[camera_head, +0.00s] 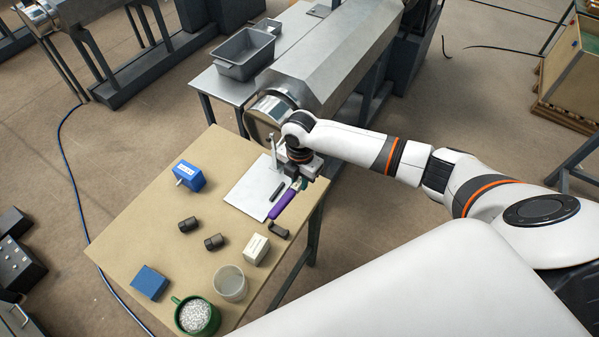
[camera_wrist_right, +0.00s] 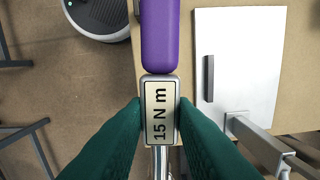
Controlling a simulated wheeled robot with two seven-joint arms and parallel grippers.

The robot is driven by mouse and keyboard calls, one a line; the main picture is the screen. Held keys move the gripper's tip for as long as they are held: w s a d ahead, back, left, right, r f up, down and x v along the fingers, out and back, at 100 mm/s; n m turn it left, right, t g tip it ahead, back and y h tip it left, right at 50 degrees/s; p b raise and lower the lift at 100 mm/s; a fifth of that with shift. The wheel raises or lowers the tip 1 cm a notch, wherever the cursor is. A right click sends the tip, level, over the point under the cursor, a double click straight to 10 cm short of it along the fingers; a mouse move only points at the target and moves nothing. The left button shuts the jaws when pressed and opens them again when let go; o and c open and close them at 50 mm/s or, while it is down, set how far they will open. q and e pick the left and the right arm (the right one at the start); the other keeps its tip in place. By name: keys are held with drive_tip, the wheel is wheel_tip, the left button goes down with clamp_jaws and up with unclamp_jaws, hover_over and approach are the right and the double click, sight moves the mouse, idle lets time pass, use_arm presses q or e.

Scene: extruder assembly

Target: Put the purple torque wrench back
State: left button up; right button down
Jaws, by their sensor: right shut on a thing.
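The torque wrench has a purple handle (camera_head: 283,206) and a grey collar marked "15 N m". My right gripper (camera_head: 298,181) is shut on it. In the right wrist view the green fingers (camera_wrist_right: 160,122) close on both sides of the labelled collar (camera_wrist_right: 160,105), and the purple handle (camera_wrist_right: 160,35) points up the picture. The wrench is by the right edge of the table, beside a pale plate (camera_head: 243,197); its height above the table is hard to tell. The plate (camera_wrist_right: 235,40) bears a black bar (camera_wrist_right: 208,78) and a metal post (camera_wrist_right: 255,135). My left gripper is out of view.
The tan table (camera_head: 140,220) also holds a blue box with a shaft (camera_head: 188,176), two black cylinders, a white box (camera_head: 256,249), a clear cup (camera_head: 230,283), a green mug of pellets (camera_head: 196,316) and a blue block (camera_head: 150,283). A large metal machine (camera_head: 335,50) stands behind.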

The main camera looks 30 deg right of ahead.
drive_tip(key=shift+w+d+r+n, duration=0.1)
drive_tip(key=shift+w+r+n, duration=0.05)
drive_tip(key=shift+w+n, duration=0.3)
drive_tip(key=shift+s, duration=0.15)
drive_tip(key=shift+d+r+p, duration=0.1)
drive_tip(key=shift+p, duration=0.2)
drive_tip(key=shift+f+b, duration=2.25)
drive_tip(key=shift+f, duration=1.35)
drive_tip(key=shift+f+b, duration=0.65)
drive_tip(key=shift+f, duration=0.4)
drive_tip(key=c, duration=1.1)
unclamp_jaws()
